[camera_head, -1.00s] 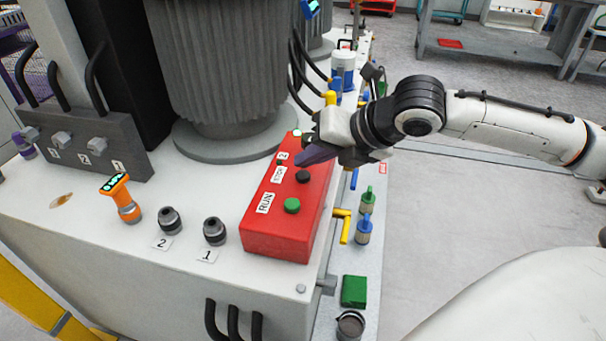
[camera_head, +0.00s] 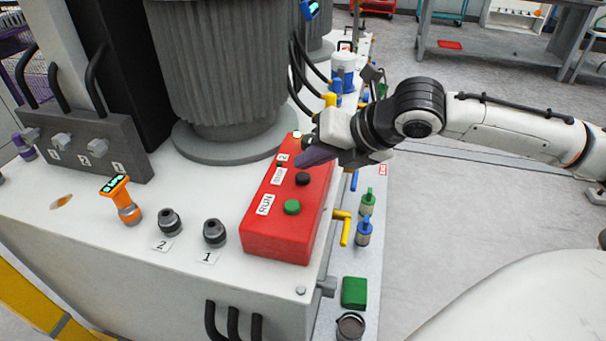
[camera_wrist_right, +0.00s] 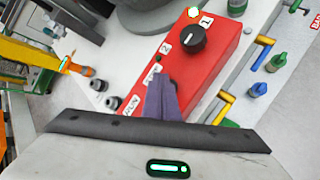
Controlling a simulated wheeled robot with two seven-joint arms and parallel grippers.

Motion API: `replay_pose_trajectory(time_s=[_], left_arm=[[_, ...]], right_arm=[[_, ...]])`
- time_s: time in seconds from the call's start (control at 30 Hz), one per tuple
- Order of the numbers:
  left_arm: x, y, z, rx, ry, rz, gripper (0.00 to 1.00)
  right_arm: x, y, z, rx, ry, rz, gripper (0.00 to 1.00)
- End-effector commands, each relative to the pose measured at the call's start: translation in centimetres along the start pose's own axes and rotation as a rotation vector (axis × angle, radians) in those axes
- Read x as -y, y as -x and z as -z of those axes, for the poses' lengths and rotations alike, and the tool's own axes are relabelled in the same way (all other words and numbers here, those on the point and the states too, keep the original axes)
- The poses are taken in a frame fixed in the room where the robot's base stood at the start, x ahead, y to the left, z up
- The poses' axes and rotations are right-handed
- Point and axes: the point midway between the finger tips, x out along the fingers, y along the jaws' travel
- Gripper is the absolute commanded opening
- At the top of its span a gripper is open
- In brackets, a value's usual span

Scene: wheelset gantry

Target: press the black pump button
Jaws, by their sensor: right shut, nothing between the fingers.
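A red control box (camera_head: 280,240) sits on the white machine top. It has a green button (camera_head: 292,207) by a RUN label and a black button (camera_head: 303,179) by a second label that reads STOP. In the right wrist view a black rotary knob (camera_wrist_right: 192,40) stands at the far end of the box, by labels 1 and 2. My right gripper (camera_head: 302,160) is shut and empty, its purple fingers over the box near the black button; contact cannot be told. My left gripper is not in view.
A large grey ribbed motor (camera_head: 215,70) stands behind the box. Black connectors (camera_head: 169,221) and an orange handle (camera_head: 122,199) are on the left. Yellow and blue valve handles (camera_head: 363,232) line the right edge. Open floor lies to the right.

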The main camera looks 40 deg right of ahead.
Motion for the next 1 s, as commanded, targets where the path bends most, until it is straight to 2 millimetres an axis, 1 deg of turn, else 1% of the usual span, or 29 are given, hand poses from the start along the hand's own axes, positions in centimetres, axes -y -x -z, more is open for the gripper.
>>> replay_pose_trajectory(time_s=[0.67, 1.0], left_arm=[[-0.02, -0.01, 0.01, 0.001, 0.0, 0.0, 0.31], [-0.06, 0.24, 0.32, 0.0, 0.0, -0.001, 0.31]], right_arm=[[0.0, -0.01, 0.01, 0.0, 0.0, 0.0, 0.0], [0.45, -0.59, 0.45, -0.001, 0.001, 0.001, 0.0]])
